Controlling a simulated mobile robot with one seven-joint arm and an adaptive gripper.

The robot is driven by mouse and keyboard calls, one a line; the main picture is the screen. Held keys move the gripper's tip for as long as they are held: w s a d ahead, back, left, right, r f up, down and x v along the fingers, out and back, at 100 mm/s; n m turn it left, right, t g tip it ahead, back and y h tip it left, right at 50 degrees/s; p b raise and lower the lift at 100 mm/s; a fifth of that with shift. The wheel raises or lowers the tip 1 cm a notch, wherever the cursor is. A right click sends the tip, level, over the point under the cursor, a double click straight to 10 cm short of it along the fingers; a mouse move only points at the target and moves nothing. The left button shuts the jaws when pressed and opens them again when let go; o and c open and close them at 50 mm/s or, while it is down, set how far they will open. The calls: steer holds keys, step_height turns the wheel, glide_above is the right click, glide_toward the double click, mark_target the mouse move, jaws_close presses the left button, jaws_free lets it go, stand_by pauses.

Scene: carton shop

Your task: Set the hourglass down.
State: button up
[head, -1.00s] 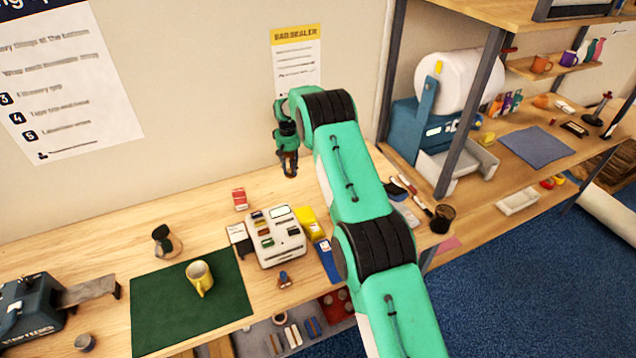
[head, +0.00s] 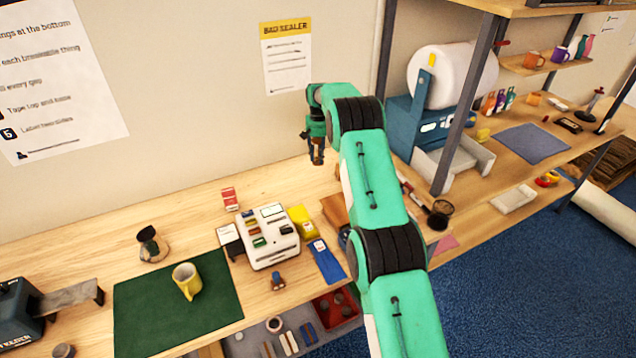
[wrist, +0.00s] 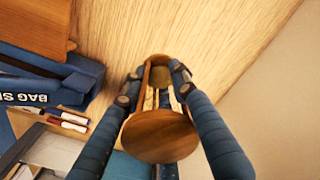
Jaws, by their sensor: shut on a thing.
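My gripper (wrist: 156,76) is shut on the hourglass (wrist: 160,137), which has round wooden end plates and thin posts. In the wrist view the near wooden plate faces me between the two blue fingers, and the glass is mostly hidden. In the head view my gripper (head: 316,139) hangs near the wall at the back of the wooden bench (head: 185,218). The hourglass (head: 317,156) shows there as a small brown shape below the fingers. It looks held above the bench, but the gap is hard to judge.
The blue bag sealer (wrist: 50,88) and several markers (wrist: 68,120) lie left in the wrist view. Bare wood shows near the wall.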

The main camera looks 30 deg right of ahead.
steer(key=shift+f, duration=3.1)
steer(key=shift+f, duration=1.9)
steer(key=shift+f, duration=0.15)
steer(key=o, duration=1.2)
steer(key=shift+c, duration=0.2)
steer(key=shift+r, duration=6.15)
